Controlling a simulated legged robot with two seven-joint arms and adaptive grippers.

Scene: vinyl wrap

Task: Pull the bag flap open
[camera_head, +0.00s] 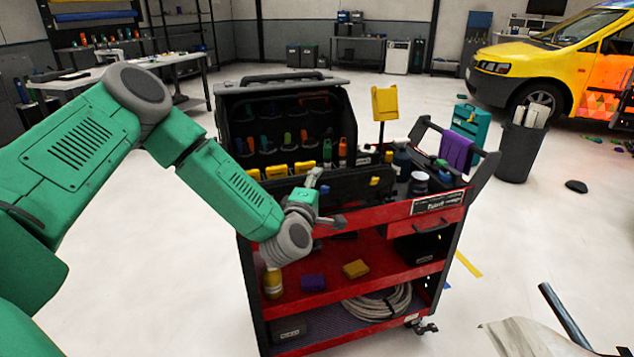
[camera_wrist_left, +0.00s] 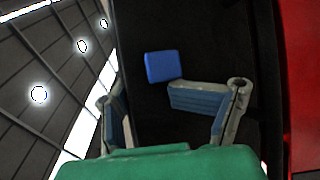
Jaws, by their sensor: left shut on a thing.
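The black tool bag (camera_head: 232,112) stands on the top of the red cart, its lid raised at the back and rows of tools showing inside. Its dark front flap (camera_head: 352,184) hangs low at the front of the bag, above the cart's red edge. My left gripper (camera_head: 325,205) is at this flap, shut on it. In the left wrist view my fingers (camera_wrist_left: 145,95) lie against the dark flap material (camera_wrist_left: 190,40), with a blue square tab (camera_wrist_left: 162,66) just beyond them. The exact grip line is hard to see.
The red cart (camera_head: 400,235) holds bottles and jars at right, with a purple cloth (camera_head: 456,150) over its handle. A yellow box (camera_head: 385,102) stands on a post behind. Lower shelves hold blocks and a coiled hose (camera_head: 378,303). Floor around the cart is mostly clear.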

